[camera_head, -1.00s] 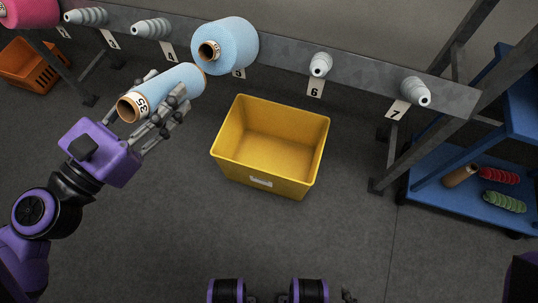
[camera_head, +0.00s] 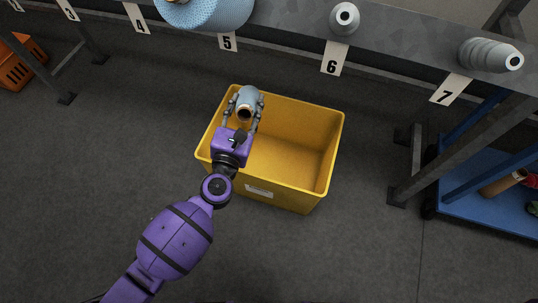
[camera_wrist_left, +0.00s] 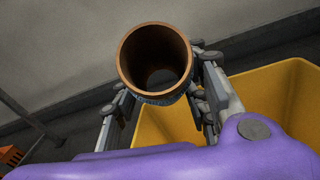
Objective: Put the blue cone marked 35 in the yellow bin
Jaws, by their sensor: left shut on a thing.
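The blue cone (camera_head: 249,97) is in my left gripper (camera_head: 243,108), with its brown tube end facing the head camera. Its 35 mark cannot be read now. My left gripper is shut on it, fingers on both sides, and shows over the left part of the yellow bin (camera_head: 326,165) in the head view. In the left wrist view the cone's open brown tube end (camera_wrist_left: 155,62) sits between the fingers, and the yellow bin (camera_wrist_left: 282,95) shows behind and to the right. The visible bin floor is empty. My right gripper is not in view.
An orange crate (camera_head: 18,68) is at far left. Floor around the bin is clear.

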